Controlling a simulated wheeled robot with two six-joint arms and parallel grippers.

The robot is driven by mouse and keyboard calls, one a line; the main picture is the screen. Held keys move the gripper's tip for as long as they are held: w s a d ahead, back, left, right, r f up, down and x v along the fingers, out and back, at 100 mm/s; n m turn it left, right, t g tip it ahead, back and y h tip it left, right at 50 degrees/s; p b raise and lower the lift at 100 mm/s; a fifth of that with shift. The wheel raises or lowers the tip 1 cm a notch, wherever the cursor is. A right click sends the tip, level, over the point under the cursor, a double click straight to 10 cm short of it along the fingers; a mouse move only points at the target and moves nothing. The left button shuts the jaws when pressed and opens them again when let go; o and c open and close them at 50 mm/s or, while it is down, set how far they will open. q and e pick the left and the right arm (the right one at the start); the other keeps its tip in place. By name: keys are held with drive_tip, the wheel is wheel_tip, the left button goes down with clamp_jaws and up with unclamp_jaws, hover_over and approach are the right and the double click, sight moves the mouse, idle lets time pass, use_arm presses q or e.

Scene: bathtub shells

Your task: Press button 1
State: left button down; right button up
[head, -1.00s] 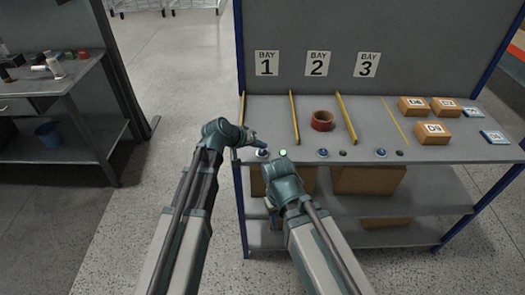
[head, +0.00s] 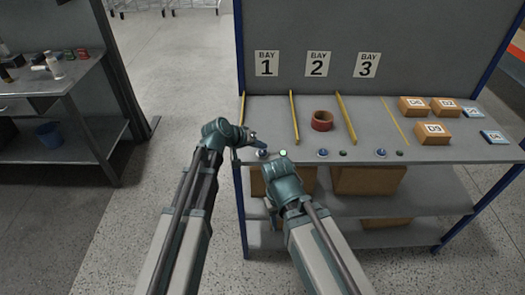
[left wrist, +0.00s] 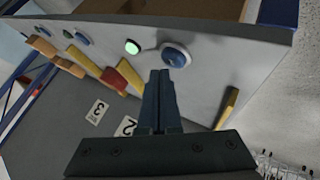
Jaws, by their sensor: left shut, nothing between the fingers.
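Button 1, a blue round button (head: 262,154), sits at the front edge of the shelf below the BAY 1 sign (head: 267,63). A lit green lamp (head: 283,153) is just to its right. My left gripper (head: 254,142) is shut and empty, pointing down at the button from just above. In the left wrist view the shut fingertips (left wrist: 160,72) are close to the blue button (left wrist: 176,56), with the green lamp (left wrist: 132,47) beside it. I cannot tell whether they touch. My right arm's end (head: 282,180) is low in front of the shelf; its fingers cannot be made out.
Two more blue buttons, (head: 323,153) and (head: 381,153), with dark lamps sit along the same edge. Yellow dividers (head: 294,118), a red tape roll (head: 322,120) and labelled boxes (head: 433,132) are on the shelf. A side table (head: 50,80) stands at the left.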

sight(260, 153)
use_arm(q)
drive_tip(key=shift+f, duration=0.1)
idle(0.3)
drive_tip(key=shift+f+b, duration=0.35)
drive_tip(key=shift+b, duration=0.1)
drive_tip(key=shift+f, duration=0.15)
idle(0.3)
drive_tip(key=shift+r+p, duration=0.45)
drive_tip(key=shift+r, duration=0.2)
wheel_tip(260, 153, up, 6)
drive_tip(key=p, duration=0.6)
idle(0.3)
